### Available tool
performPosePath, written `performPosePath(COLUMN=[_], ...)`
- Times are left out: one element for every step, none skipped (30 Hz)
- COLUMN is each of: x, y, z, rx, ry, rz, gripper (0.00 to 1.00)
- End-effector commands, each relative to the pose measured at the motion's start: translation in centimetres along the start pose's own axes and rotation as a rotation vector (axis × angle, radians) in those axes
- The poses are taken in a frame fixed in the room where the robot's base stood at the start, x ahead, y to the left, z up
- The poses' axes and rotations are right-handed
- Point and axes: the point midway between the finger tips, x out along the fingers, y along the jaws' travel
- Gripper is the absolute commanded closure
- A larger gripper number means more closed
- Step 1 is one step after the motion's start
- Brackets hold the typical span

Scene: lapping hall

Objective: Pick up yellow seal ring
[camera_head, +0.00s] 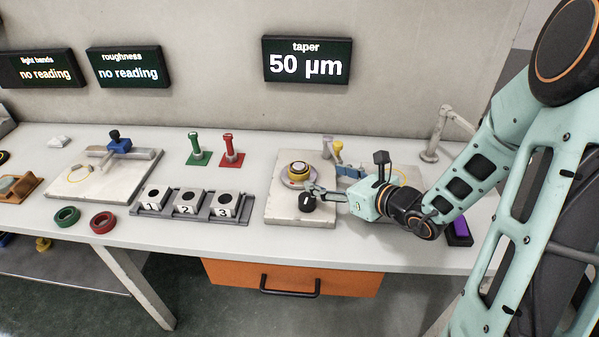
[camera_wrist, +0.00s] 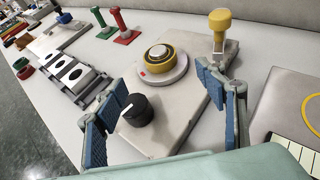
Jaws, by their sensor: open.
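A yellow ring (camera_head: 299,175), which looks like the yellow seal ring, sits around a dark-topped round piece on a pale round disc of the taper stand. In the wrist view the yellow ring (camera_wrist: 160,69) shows beyond and between my fingers. My gripper (camera_head: 313,190) is open and empty, low over the stand, at the ring's front right. In the wrist view my gripper (camera_wrist: 160,92) has its blue-padded fingers spread wide, with the ring ahead of them. Whether the ring touches the disc all round cannot be told.
A black knob (camera_wrist: 138,110) stands between my fingers, near the left one. A yellow-capped post (camera_wrist: 219,28) rises behind the right finger. A numbered block rack (camera_head: 188,203) is to the left. Green (camera_head: 66,217) and red (camera_head: 103,221) rings lie farther left. A thin yellow loop (camera_wrist: 309,115) lies at right.

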Motion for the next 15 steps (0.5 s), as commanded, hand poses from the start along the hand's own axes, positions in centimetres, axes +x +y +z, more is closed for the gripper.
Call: performPosePath(x=[0.7, 1.1, 1.8, 2.3, 2.8, 3.5, 3.9, 4.3, 4.7, 5.0, 5.1, 5.3, 5.5, 5.8, 6.2], y=[0.1, 0.1, 0.1, 0.1, 0.1, 0.1, 0.1, 0.1, 0.1, 0.1, 0.1, 0.0, 0.0, 0.0, 0.1], z=[-0.1, 0.0, 0.0, 0.0, 0.0, 0.0, 0.0, 0.0, 0.0, 0.0, 0.0, 0.0, 0.1, 0.1, 0.1], rx=[0.001, 0.002, 0.002, 0.002, 0.002, 0.000, 0.001, 0.001, 0.001, 0.001, 0.001, 0.000, 0.000, -0.001, 0.000], ry=[-0.003, -0.004, -0.005, -0.004, -0.003, -0.003, -0.003, -0.003, -0.003, -0.002, -0.002, -0.002, -0.002, -0.002, -0.002], rz=[0.002, 0.002, 0.003, 0.003, 0.003, 0.003, 0.002, 0.002, 0.002, 0.002, 0.001, 0.001, 0.001, 0.001, 0.002], gripper=[0.35, 0.35, 0.35, 0.35, 0.35, 0.35, 0.35, 0.35, 0.35, 0.35, 0.35, 0.35, 0.35, 0.35, 0.35])
